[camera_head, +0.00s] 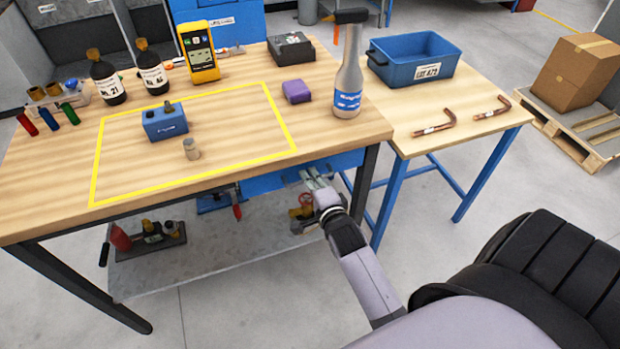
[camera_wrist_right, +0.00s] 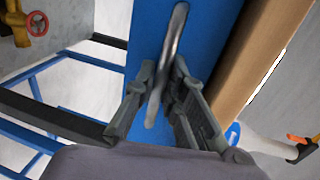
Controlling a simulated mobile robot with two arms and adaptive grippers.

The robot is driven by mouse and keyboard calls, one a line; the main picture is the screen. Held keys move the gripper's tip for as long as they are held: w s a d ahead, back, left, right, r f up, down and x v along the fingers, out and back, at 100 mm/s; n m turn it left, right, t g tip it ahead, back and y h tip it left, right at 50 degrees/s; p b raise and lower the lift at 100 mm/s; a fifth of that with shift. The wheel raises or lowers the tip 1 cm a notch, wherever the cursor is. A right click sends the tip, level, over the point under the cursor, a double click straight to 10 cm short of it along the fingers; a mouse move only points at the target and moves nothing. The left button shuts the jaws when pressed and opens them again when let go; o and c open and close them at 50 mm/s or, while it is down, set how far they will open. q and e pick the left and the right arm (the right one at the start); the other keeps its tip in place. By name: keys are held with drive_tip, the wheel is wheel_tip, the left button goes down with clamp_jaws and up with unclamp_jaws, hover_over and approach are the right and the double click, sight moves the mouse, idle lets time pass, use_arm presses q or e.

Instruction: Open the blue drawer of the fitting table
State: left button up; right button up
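The fitting table (camera_head: 60,165) has a wooden top with a yellow outlined area. The blue drawer (camera_head: 270,183) sits under its front edge at the right and looks closed. Its front also fills the middle of the right wrist view (camera_wrist_right: 146,30). A grey metal bar handle (camera_wrist_right: 175,35) runs along that front. My right gripper (camera_head: 308,177) is at the drawer front. In the wrist view its two fingers (camera_wrist_right: 164,72) stand on either side of the handle, with a small gap visible between them. My left gripper is not in view.
A spray bottle (camera_head: 348,85) stands on the tabletop's right corner, above my right gripper. A side table (camera_head: 470,135) with a blue bin (camera_head: 412,68) and two copper tubes (camera_head: 436,124) stands at the right. A lower shelf (camera_head: 190,262) holds tools. Floor in front is clear.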

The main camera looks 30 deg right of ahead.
clamp_jaws()
use_arm(q)
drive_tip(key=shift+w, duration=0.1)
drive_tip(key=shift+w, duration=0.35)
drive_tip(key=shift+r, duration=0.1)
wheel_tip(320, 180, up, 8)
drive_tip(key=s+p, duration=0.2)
drive_tip(key=p, duration=0.6)
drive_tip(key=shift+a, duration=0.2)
use_arm(e)
drive_tip(key=f+v, duration=0.2)
drive_tip(key=v, duration=0.8)
drive_tip(key=f+v, duration=0.2)
drive_tip(key=v, duration=0.9)
drive_tip(key=shift+s+a, duration=0.15)
drive_tip(key=shift+s, duration=0.2)
